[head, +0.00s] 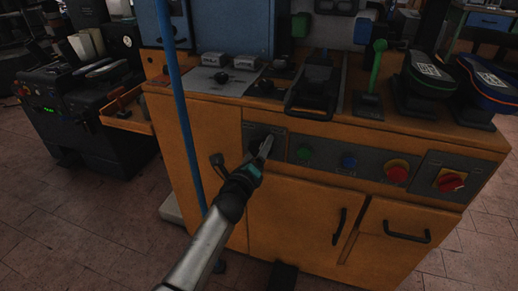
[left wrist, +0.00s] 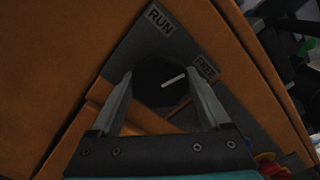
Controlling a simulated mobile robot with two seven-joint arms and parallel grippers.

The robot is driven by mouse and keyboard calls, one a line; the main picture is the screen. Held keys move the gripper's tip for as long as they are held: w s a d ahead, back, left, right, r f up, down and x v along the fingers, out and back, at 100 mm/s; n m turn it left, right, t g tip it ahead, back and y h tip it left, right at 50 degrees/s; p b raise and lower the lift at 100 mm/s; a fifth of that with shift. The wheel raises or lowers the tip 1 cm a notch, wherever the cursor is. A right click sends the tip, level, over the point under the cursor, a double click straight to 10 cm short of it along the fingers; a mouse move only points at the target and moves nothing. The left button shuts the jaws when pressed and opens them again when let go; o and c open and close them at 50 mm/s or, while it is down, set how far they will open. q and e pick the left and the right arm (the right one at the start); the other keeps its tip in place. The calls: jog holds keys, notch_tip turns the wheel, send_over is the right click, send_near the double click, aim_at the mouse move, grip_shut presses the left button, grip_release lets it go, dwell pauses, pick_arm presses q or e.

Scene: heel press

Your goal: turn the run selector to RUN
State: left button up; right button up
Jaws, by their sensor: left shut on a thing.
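The run selector is a round black knob with a white pointer line; it shows in the left wrist view (left wrist: 160,92) between my fingers. Its plate carries a RUN label (left wrist: 159,19) at the top and a second label (left wrist: 205,67), hard to read, to the right. The white line points toward this second label, not toward RUN. My left gripper (head: 265,147) reaches the left end of the grey control strip, and its two fingers are shut on the knob's sides. In the head view the gripper largely hides the knob. My right gripper is not in view.
A blue upright pole (head: 178,110) stands left of my left arm. Cabinet door handles (head: 339,226) stick out below.

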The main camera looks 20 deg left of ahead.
pick_arm(q)
jog(key=n, duration=0.4)
jog(key=shift+n+p, duration=0.3)
jog(key=n, duration=0.2)
jog(key=shift+n+p, duration=0.3)
jog(key=shift+n, duration=1)
jog(key=shift+f+n+p, duration=0.15)
jog(key=shift+n+p, duration=1.1)
jog(key=shift+n, duration=1.85)
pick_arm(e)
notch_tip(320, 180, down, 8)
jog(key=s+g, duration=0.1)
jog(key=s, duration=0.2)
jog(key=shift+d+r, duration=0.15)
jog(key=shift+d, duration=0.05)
pick_arm(q)
jog(key=o, duration=1.2)
